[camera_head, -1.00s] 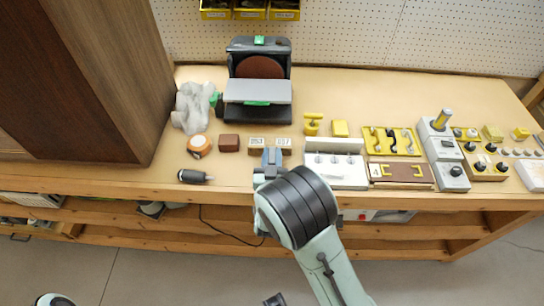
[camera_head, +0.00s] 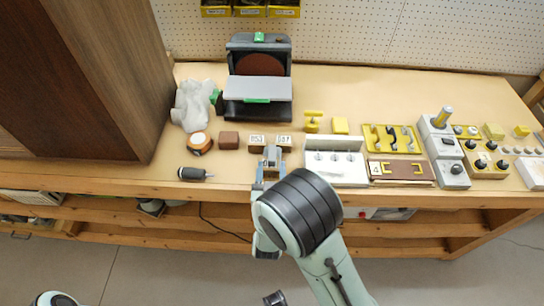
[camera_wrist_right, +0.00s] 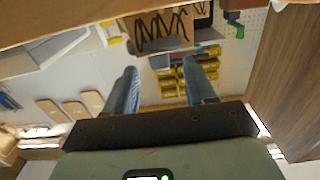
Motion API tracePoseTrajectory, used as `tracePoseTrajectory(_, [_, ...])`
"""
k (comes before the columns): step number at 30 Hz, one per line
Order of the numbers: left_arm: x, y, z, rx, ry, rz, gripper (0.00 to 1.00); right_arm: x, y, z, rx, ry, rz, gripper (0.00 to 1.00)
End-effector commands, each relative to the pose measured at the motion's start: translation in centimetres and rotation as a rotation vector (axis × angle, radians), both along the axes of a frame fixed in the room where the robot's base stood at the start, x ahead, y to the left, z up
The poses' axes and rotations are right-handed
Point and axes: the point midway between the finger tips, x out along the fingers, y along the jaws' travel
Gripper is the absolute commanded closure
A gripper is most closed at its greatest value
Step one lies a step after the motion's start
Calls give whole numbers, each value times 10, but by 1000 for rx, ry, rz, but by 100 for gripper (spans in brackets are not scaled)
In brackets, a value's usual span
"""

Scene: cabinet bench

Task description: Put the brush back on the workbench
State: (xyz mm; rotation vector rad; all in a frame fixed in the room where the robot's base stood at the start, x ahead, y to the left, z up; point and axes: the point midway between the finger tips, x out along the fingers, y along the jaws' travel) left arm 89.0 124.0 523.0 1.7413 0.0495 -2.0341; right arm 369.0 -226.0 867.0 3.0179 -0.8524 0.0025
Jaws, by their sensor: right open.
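I cannot pick out the brush with certainty. A dark cylindrical tool with a thin tip (camera_head: 194,174) lies near the workbench's front edge, left of my right gripper, but I cannot tell if it is the brush. The tan workbench (camera_head: 400,95) spans the head view. My right gripper (camera_head: 271,158) is over the front part of the bench, just in front of two small labelled blocks (camera_head: 257,140). In the right wrist view its two fingers (camera_wrist_right: 158,75) stand apart, with no held object clearly visible. My left gripper is not in view.
A brown cabinet (camera_head: 90,70) stands at the left. A sander (camera_head: 258,85) and crumpled grey-white material (camera_head: 192,105) are behind. A white block with holes (camera_head: 335,160) and yellow-tool trays (camera_head: 393,140) stand at the right. Bare bench lies between the tool and gripper.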

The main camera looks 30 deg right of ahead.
Motion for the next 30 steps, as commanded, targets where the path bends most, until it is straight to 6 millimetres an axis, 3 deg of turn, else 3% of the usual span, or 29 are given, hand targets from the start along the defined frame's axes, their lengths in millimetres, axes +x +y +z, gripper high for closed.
tracePoseTrajectory(5, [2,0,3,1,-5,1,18,-36,23,1,-4,5,5,45])
tracePoseTrajectory(9, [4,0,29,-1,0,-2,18,-40,27,5,-7,3,1,45])
tracePoseTrajectory(15, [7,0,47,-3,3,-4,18,-48,31,3,-4,0,0,45])
tracePoseTrajectory(30, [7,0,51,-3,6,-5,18,-52,32,0,0,0,0,45])
